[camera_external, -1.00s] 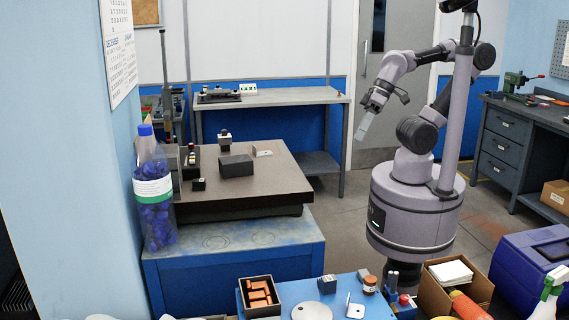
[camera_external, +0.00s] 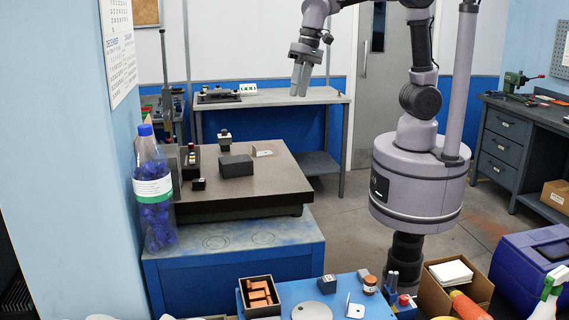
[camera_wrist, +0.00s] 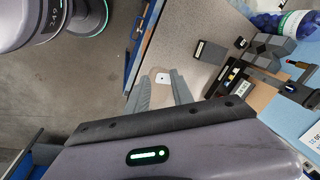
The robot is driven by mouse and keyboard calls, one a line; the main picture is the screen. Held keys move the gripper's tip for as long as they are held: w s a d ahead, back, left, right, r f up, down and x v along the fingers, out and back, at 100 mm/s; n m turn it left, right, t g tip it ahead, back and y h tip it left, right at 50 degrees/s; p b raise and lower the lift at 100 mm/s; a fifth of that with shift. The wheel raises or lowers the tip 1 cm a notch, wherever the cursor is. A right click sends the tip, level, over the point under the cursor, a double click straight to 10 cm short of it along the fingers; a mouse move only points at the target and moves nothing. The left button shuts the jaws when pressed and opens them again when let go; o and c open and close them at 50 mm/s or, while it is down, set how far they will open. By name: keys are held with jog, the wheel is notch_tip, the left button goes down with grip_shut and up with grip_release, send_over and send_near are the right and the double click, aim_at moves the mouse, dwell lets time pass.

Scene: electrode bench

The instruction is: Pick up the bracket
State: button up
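A small pale bracket (camera_external: 262,153) with a dark hole lies on the dark surface plate, right of a dark block. The wrist view also shows this bracket (camera_wrist: 162,78), beyond and between my fingertips. A similar pale angled piece (camera_external: 355,308) with a hole stands on the blue front bench. My gripper (camera_external: 299,94) points down, well above the surface plate. In the wrist view my gripper (camera_wrist: 157,86) has its two fingers apart with nothing held between them.
The surface plate (camera_external: 285,178) also carries a dark block (camera_external: 236,165), a knobbed block (camera_external: 225,139) and a small black block (camera_external: 198,184). A bottle of blue pieces (camera_external: 154,195) stands at the left. The plate's right front is clear.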

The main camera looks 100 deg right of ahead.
jog(key=w+d+f+m+g+p, duration=0.1)
jog(key=w+d+m+p, duration=0.15)
jog(key=w, duration=0.45)
jog(key=w+d+f+m+g+p, duration=0.1)
jog(key=w+d+m+g+p, duration=0.1)
jog(key=w+m+p, duration=0.3)
jog(key=f+b, duration=0.1)
jog(key=f, duration=0.3)
jog(key=f+n+b, duration=0.1)
jog(key=f, duration=0.3)
jog(key=w+f+n+b, duration=0.1)
jog(key=f, duration=0.2)
jog(key=shift+d+f+h, duration=0.25)
jog(key=shift+f+h, duration=0.15)
jog(key=f, duration=0.5)
jog(key=shift+w+d+f, duration=0.15)
jog(key=shift+w+f, duration=0.05)
jog(key=shift+f, duration=0.2)
jog(key=shift+s+r, duration=0.1)
grip_shut()
